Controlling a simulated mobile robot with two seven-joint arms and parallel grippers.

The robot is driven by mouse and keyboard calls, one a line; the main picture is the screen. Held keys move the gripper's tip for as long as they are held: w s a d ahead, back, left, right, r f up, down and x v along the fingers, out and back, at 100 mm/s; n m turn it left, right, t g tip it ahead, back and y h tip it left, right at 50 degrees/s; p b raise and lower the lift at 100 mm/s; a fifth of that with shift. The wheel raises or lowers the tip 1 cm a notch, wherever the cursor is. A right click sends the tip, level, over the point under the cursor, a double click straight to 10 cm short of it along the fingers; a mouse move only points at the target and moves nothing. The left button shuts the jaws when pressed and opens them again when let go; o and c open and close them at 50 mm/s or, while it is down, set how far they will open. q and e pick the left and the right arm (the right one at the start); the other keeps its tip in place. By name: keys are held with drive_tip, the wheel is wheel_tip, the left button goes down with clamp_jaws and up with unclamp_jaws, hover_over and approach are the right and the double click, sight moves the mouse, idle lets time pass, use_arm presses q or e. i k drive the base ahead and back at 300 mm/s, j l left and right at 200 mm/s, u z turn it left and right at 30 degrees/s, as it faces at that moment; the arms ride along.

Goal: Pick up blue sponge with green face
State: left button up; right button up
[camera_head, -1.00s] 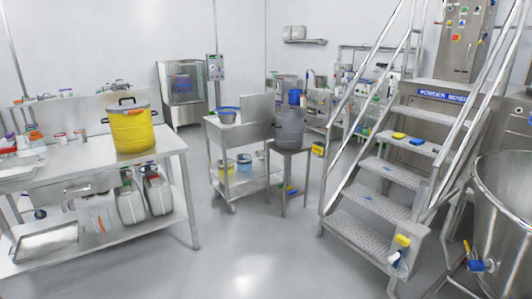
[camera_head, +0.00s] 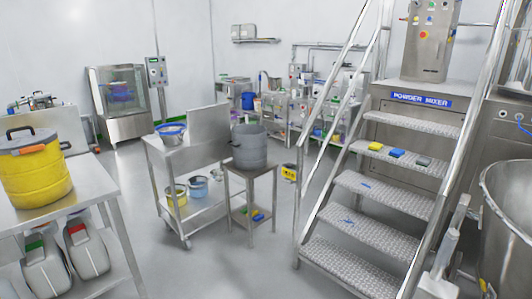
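A small blue block (camera_head: 397,153) lies on an upper step of the metal stairs, between a yellow block (camera_head: 375,146) and a grey-green block (camera_head: 423,161). I cannot make out a green face on the blue block. Small blue and green pieces (camera_head: 258,216) also lie on the lower shelf of the small stand in the middle. They are too small to tell whether they are one sponge.
The metal stairs (camera_head: 345,249) stand right of centre, with handrails and a large steel vessel (camera_head: 505,235) beside them. A steel cart (camera_head: 180,160) and a stand with a grey pot (camera_head: 249,147) are in the middle. A table with a yellow drum (camera_head: 36,178) is at left. Floor is clear in front.

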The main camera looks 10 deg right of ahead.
sight(397, 153)
drive_tip(key=i+z, duration=0.25)
drive_tip(key=i, duration=0.4)
drive_tip(key=i+z, duration=0.25)
drive_tip(key=i, duration=0.4)
drive_tip(key=i+z, duration=0.4)
drive_tip(key=i, duration=0.15)
drive_tip(key=i+j+z, duration=0.25)
drive_tip(key=i+z, duration=0.15)
drive_tip(key=i, duration=0.15)
drive_tip(key=i+z, duration=0.55)
drive_tip(key=z, duration=0.2)
drive_tip(key=i+j+z, duration=0.2)
drive_tip(key=z, duration=0.15)
drive_tip(key=i+j+z, duration=0.3)
drive_tip(key=i+l, duration=0.05)
drive_tip(key=l, duration=0.05)
